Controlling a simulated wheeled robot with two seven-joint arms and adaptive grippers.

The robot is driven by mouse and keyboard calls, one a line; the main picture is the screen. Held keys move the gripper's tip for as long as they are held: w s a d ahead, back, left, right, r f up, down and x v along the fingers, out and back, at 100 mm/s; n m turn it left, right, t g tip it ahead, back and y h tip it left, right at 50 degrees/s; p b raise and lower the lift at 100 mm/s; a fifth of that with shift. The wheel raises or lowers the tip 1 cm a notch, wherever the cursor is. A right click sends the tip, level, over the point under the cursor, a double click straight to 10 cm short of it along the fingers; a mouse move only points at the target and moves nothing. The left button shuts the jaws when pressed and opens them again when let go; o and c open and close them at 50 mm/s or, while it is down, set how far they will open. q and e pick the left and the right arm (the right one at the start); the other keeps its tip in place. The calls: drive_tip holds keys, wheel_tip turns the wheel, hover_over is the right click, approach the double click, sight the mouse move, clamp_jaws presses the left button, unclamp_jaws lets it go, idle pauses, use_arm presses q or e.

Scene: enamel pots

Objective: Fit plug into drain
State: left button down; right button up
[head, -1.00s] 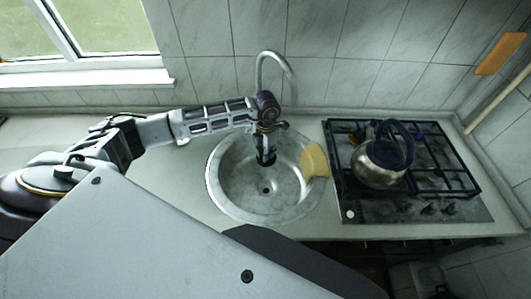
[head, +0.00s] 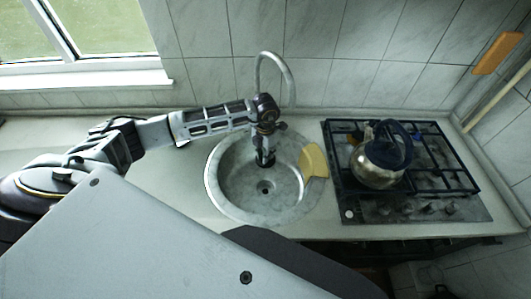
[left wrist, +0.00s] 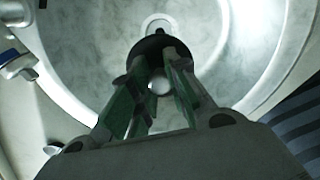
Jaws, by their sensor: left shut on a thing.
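The round metal sink (head: 232,190) is set in the counter, with its drain (head: 265,187) at the bottom of the bowl. My left gripper (head: 265,160) points down into the bowl, above and a little behind the drain in the head view. It is shut on the dark round plug (left wrist: 150,44), which shows at the fingertips in the left wrist view. The drain's light ring (left wrist: 158,21) shows just beyond the plug there, partly covered by it. The height gap between plug and drain is hard to tell. My right gripper is not in view.
A curved faucet (head: 276,57) rises behind the sink, close to my left wrist. A yellow cloth or sponge (head: 313,161) lies on the sink's right rim. A kettle (head: 376,168) stands on the gas hob (head: 440,200) to the right.

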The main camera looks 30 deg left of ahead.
use_arm(q)
drive_tip(key=shift+f, duration=2.1)
wheel_tip(320, 180, down, 16)
drive_tip(key=b, duration=1)
drive_tip(key=shift+f+b, duration=0.2)
drive_tip(key=shift+b, duration=0.1)
drive_tip(key=shift+s+f, duration=0.1)
drive_tip(key=shift+f, duration=0.25)
drive_tip(key=shift+b, duration=0.3)
